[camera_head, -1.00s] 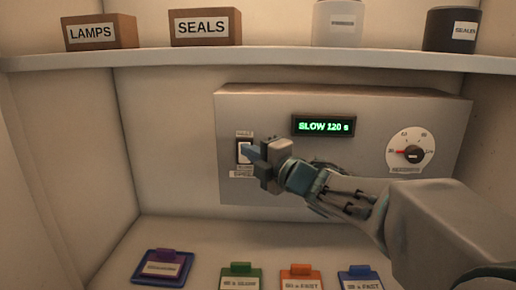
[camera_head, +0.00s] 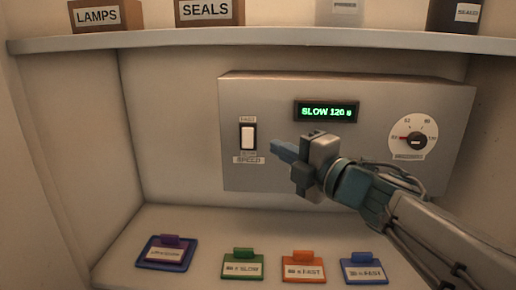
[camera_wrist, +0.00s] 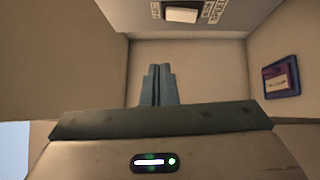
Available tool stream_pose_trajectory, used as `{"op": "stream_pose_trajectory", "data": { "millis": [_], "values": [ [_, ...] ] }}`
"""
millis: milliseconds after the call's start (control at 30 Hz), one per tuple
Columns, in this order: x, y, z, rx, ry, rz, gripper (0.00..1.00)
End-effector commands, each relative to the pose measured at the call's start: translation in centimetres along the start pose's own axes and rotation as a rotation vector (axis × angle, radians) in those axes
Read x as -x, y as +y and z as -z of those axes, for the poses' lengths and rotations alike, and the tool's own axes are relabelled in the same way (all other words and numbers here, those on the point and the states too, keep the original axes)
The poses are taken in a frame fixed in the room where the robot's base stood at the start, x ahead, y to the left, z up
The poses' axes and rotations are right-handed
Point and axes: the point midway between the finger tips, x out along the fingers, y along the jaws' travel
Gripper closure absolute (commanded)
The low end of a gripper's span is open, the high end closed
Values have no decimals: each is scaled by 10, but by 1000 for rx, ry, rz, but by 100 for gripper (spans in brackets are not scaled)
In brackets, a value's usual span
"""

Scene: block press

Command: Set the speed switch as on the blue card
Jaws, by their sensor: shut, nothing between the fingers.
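The speed switch (camera_head: 248,135) is a white rocker on the left of the grey panel, with FAST above it and a SPEED label below. It also shows at the top of the wrist view (camera_wrist: 181,15). The green display (camera_head: 326,111) reads SLOW 120 s. The blue card (camera_head: 362,268) lies at the right end of the card row; its text seems to end in FAST, the number too blurred to read. My gripper (camera_head: 276,149) is shut and empty, to the right of and slightly below the switch, apart from it. Its fingers show in the wrist view (camera_wrist: 158,86).
A dial (camera_head: 415,141) with a red pointer sits on the panel's right. Green (camera_head: 242,265), orange (camera_head: 303,266) and purple (camera_head: 165,253) cards lie on the ledge below. A shelf (camera_head: 290,37) with labelled boxes and jars runs above the panel.

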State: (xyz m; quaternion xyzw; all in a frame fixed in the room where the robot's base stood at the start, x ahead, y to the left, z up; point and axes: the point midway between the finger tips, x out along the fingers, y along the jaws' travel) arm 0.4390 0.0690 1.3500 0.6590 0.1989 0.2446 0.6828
Motion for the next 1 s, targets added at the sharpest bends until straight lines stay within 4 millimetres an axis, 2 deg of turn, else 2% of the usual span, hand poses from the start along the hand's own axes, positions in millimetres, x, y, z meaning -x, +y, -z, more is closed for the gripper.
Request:
{"op": "stream_pose_trajectory", "data": {
  "millis": [167,567,667,767,867,1000],
  "values": [
    [11,2,0,0,1,-1,100],
    [12,1,-1,-9,-7,0,100],
    [11,-2,-11,-56,-69,2,100],
    [14,-9,-32,-164,-197,7,100],
    [22,-26,-56,-322,-368,22,100],
    [42,-62,-81,-568,-607,64,100]
  ]
}}
